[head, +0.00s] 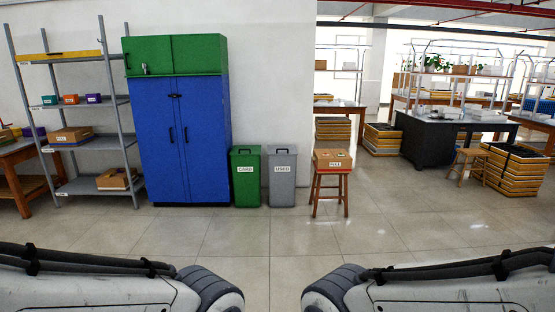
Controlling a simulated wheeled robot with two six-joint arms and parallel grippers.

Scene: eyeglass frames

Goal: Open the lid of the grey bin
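The grey bin (282,180) stands on the floor against the wall, a little right of the middle of the head view. It is upright, with a white label reading "USED" on its front. Its lid (282,150) lies flat across the top and looks closed. A green bin labelled "CARD" (246,180) stands close on its left. Parts of my two arms show at the bottom left and bottom right, well short of the bin. Neither gripper is in view.
A wooden stool (330,190) carrying a cardboard box (332,160) stands right of the grey bin. A blue and green cabinet (190,130) and a grey shelf rack (85,120) stand to the left. A dark desk (430,135) is at the right. The tiled floor (265,235) in front is clear.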

